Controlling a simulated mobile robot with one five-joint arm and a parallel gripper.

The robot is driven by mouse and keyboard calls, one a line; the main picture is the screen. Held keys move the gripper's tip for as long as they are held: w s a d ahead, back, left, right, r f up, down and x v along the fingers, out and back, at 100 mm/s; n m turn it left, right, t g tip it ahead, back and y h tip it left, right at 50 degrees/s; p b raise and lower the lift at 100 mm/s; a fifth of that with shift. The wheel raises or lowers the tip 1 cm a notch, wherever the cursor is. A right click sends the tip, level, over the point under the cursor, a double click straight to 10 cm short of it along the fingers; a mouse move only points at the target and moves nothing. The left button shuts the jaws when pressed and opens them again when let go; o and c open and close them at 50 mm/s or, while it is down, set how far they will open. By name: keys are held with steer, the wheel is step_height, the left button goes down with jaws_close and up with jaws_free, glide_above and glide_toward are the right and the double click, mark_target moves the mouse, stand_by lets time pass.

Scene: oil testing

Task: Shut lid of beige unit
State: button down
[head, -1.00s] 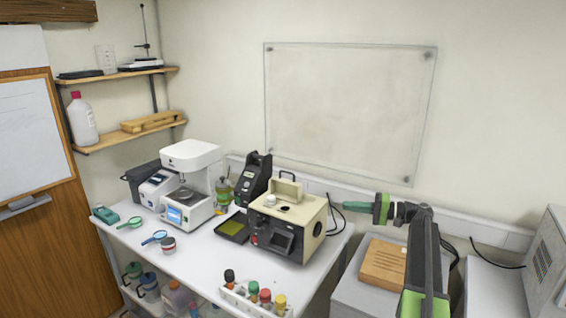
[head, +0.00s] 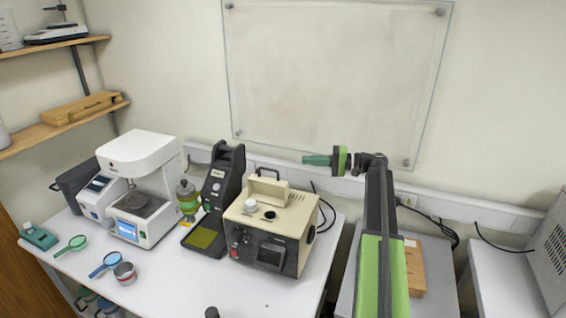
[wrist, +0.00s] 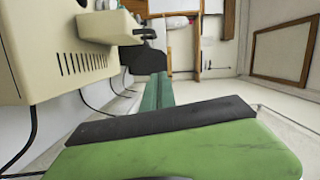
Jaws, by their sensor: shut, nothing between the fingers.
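The beige unit (head: 300,228) stands on the white bench in the head view, with a dark panel on its front. A beige lid piece (head: 268,190) stands up on its top, behind a dark round opening (head: 269,214) and a white cap (head: 250,204). My gripper (head: 306,160) is shut and empty, in the air above and to the right of the unit, pointing left. In the wrist view the gripper's green fingers (wrist: 158,85) lie together. The unit's vented side (wrist: 70,45) and the raised part (wrist: 105,26) are at upper left, apart from the fingers.
A black instrument (head: 222,185) stands just left of the unit, and a white instrument (head: 140,175) further left. A wooden block (head: 415,268) lies on the grey surface at right. A clear panel (head: 335,75) hangs on the wall behind. Cables run behind the unit.

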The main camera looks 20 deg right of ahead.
steer(key=w+a+f+b, duration=0.1)
steer(key=w+a, duration=0.1)
steer(key=a, duration=0.9)
steer(key=shift+a, duration=0.1)
